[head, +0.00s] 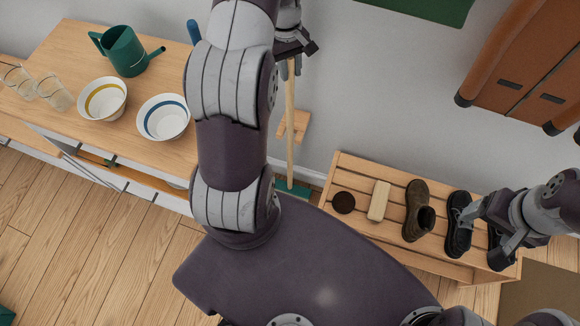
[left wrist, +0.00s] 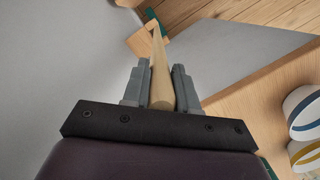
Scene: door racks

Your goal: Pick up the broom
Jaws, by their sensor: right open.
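The broom has a long pale wooden handle (head: 290,130) and a green head (head: 293,189) near the floor by the wall. It stands nearly upright. My left gripper (head: 291,66) is at the upper part of the handle, partly hidden by my own arm. In the left wrist view the handle (left wrist: 160,80) runs between the two grey fingers of my left gripper (left wrist: 161,75), which sit close on both sides, so it looks shut on it. My right gripper (head: 482,232) is open and empty above the shoes at the right.
A wooden wall bracket (head: 294,125) is beside the handle. A wooden counter (head: 60,50) at the left holds a green watering can (head: 125,50), two bowls and glasses. A slatted shoe bench (head: 345,170) with a brush and shoes stands at the right.

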